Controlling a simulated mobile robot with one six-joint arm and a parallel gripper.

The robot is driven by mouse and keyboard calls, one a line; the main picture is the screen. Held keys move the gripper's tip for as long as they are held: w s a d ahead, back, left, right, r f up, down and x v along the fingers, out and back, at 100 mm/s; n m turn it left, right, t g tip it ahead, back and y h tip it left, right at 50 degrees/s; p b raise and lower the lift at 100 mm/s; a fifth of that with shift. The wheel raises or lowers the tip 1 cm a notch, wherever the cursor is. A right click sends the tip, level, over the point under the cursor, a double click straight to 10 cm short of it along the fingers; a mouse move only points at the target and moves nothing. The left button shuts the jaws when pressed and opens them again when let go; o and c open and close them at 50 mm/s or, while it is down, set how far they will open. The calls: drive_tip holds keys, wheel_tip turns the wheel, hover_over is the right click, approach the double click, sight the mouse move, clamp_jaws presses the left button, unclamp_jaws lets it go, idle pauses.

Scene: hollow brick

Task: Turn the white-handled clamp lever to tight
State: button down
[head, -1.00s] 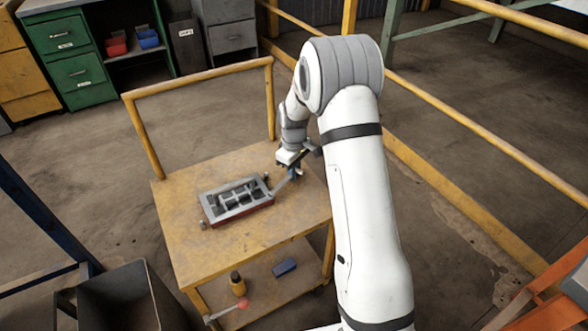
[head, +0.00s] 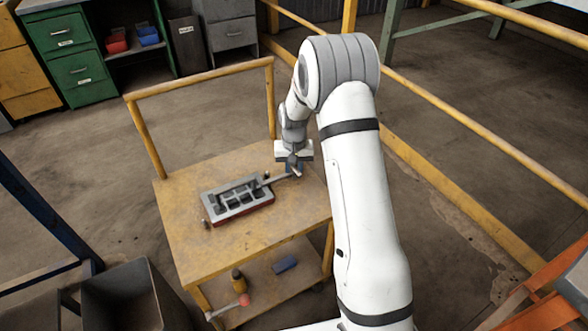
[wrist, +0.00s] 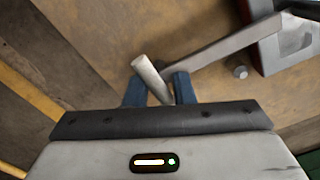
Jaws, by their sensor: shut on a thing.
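The clamp lever is a grey metal bar (wrist: 225,45) running from the hollow brick mould to a white handle (wrist: 150,75) at its outer end. My gripper (wrist: 158,90) has its two blue fingers on either side of the white handle, shut on it. The handle leans at a slant between the fingers in the wrist view. In the head view my gripper (head: 295,170) is over the right back part of the cart top, and the lever points right from the mould. The grey mould (head: 240,212) with a red base and several openings sits on the cart. The lever's pivot is hard to make out.
The wooden cart top (head: 185,240) is mostly clear, with a yellow rail (head: 200,82) behind. Its lower shelf holds a dark yellow bottle and a blue block (head: 285,265). A grey bin (head: 125,290) stands at front left. Yellow rails run along the right.

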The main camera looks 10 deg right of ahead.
sight(294, 166)
drive_tip(key=c, duration=2.1)
unclamp_jaws()
drive_tip(key=shift+s+m, duration=0.1)
drive_tip(key=shift+m, duration=0.6)
drive_tip(key=shift+c, duration=0.2)
drive_tip(key=o, duration=0.9)
drive_tip(key=shift+r+p, duration=0.6)
drive_tip(key=shift+r, duration=3.3)
drive_tip(key=shift+r, duration=0.1)
